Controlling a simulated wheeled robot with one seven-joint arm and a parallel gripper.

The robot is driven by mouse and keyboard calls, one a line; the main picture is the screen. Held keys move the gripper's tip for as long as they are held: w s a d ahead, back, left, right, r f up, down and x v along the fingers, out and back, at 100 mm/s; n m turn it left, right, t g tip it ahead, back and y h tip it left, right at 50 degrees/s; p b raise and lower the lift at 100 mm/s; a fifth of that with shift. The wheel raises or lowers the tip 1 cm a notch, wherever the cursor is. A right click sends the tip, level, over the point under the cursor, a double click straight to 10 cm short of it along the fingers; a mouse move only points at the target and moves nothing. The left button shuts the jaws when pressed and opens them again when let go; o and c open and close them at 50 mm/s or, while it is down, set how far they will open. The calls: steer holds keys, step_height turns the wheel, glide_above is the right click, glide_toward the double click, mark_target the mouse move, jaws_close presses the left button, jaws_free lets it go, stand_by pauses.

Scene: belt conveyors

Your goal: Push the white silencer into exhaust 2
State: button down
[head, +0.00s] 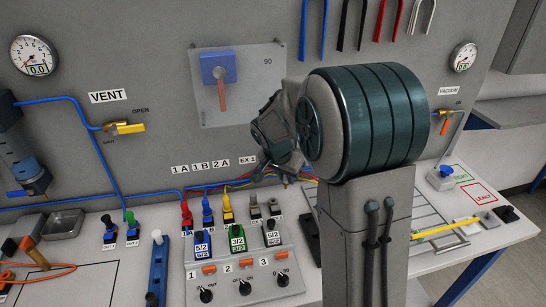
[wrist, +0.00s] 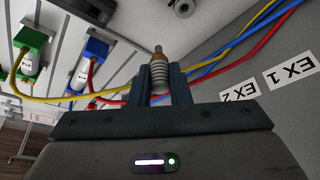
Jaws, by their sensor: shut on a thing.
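In the wrist view my gripper (wrist: 163,82) is shut on a pale, ribbed silencer (wrist: 159,75) with a brass-coloured tip pointing away from the fingers. The silencer looks clear of any port. A grey round fitting with a dark hole (wrist: 183,7) shows at the top edge; I cannot tell whether it is exhaust 2. The EX 2 label (wrist: 240,92) and EX 1 label (wrist: 291,71) are on the grey panel to the right.
Blue, red and yellow tubes (wrist: 228,63) run close beside the gripper. Valves with a blue block (wrist: 93,48) and a green block (wrist: 33,42) stand to the left. In the head view, several coloured plugs (head: 228,207) stand behind a grey switch box (head: 240,273).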

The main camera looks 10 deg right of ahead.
steer(key=w+a+n+p, duration=0.2)
steer(key=a+n, duration=0.1)
steer(key=t+y+b, duration=0.1)
steer(key=b, duration=0.1)
glide_above(274, 198)
steer(key=shift+s+a+f, duration=0.1)
steer(key=shift+s+f, duration=0.05)
steer(key=shift+f, duration=0.8)
steer(key=shift+s+a+f, duration=0.1)
steer(key=shift+s+f, duration=0.05)
steer(key=shift+f, duration=0.75)
steer(key=shift+s+a+f, duration=0.1)
steer(key=shift+s+f, duration=0.05)
steer(key=shift+f, duration=0.8)
steer(key=shift+b, duration=0.65)
steer(key=shift+f+b, duration=1.25)
steer(key=shift+b, duration=0.9)
stand_by(0.8)
steer(key=c, duration=0.9)
jaws_free()
